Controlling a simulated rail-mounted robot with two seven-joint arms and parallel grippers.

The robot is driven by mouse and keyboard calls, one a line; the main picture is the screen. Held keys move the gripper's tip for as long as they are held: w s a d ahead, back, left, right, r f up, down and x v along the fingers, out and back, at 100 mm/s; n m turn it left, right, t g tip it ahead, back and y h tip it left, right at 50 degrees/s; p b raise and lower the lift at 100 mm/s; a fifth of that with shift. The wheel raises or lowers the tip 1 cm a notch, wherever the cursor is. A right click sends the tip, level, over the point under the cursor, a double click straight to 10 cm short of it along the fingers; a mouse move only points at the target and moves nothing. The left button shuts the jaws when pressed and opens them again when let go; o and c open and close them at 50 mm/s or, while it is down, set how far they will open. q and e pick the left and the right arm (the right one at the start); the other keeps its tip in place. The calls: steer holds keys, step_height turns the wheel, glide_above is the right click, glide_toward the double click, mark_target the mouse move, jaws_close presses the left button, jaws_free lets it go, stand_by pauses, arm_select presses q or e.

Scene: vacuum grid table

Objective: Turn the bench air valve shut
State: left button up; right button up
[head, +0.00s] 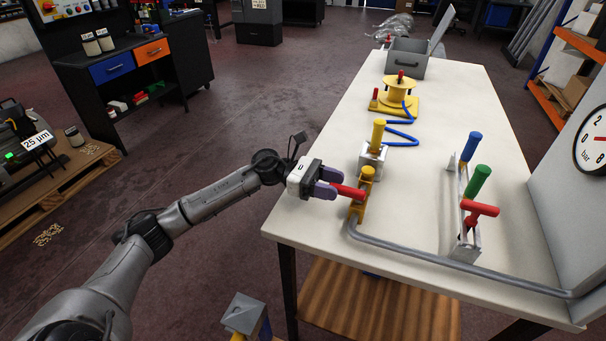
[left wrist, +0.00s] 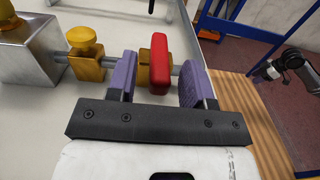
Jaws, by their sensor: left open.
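The bench air valve is a yellow body (head: 356,209) in a grey pipe (head: 430,262) at the table's near left edge; it also shows in the left wrist view (left wrist: 144,76). Its red lever (head: 348,192) sticks out toward my arm and appears to lie across the pipe. My left gripper (head: 332,183) has purple fingers, open, one on each side of the red lever (left wrist: 160,62). In the left wrist view small gaps seem to show beside the lever; contact is hard to tell. My right gripper does not show in the head view.
A metal block with a yellow knob (head: 378,133) stands just behind the valve. A rack with blue, green and red handles (head: 479,181) stands to the right. A pressure gauge (head: 594,140) is at the right edge. The table's (head: 310,235) front left corner is bare.

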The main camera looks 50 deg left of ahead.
arm_select(q)
steer(key=p+v, duration=0.1)
steer(key=v, duration=0.8)
steer(key=shift+s+a, duration=0.1)
steer(key=shift+a, duration=0.1)
steer(key=shift+v, duration=1)
